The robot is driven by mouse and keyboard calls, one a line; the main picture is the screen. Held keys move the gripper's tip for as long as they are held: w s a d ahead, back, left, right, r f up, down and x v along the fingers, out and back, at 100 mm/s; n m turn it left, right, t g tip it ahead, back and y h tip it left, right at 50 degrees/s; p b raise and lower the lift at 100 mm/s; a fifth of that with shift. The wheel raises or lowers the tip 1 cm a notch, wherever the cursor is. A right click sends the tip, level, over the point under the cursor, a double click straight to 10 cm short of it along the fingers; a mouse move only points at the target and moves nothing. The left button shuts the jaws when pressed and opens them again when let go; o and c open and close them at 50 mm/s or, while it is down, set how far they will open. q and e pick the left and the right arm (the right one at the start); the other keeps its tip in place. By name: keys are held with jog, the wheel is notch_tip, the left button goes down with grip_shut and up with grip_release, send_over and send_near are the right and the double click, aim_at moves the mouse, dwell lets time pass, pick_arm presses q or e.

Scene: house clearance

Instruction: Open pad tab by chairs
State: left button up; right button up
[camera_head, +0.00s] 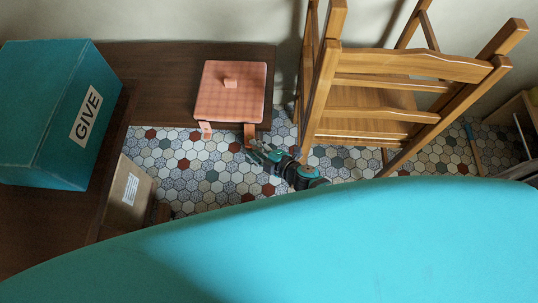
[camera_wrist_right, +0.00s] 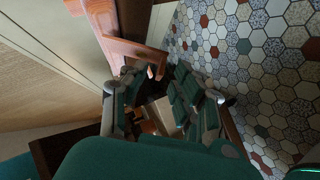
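A pink checked pad (camera_head: 231,92) with a small raised piece on top lies on a dark wooden surface. Two tabs hang at its near edge: a pale pink left tab (camera_head: 205,131) and a darker, reddish-brown right tab (camera_head: 249,136). My right gripper (camera_head: 262,148) is beside the lower end of the right tab. In the right wrist view the right gripper (camera_wrist_right: 155,85) has its fingers apart, with a reddish-brown strip (camera_wrist_right: 130,50) reaching toward the gap. I cannot tell whether they touch. Wooden chairs (camera_head: 400,65) stand right of the pad. My left gripper is not in view.
A teal box marked GIVE (camera_head: 45,105) stands on the dark wood (camera_head: 150,75) at the left. A cardboard box (camera_head: 129,197) is below it. The hexagon-tiled floor (camera_head: 190,165) shows between. Chair legs stand close to the right of my right gripper.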

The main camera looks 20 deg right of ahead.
jog(key=v, duration=1)
jog(key=shift+s, duration=0.25)
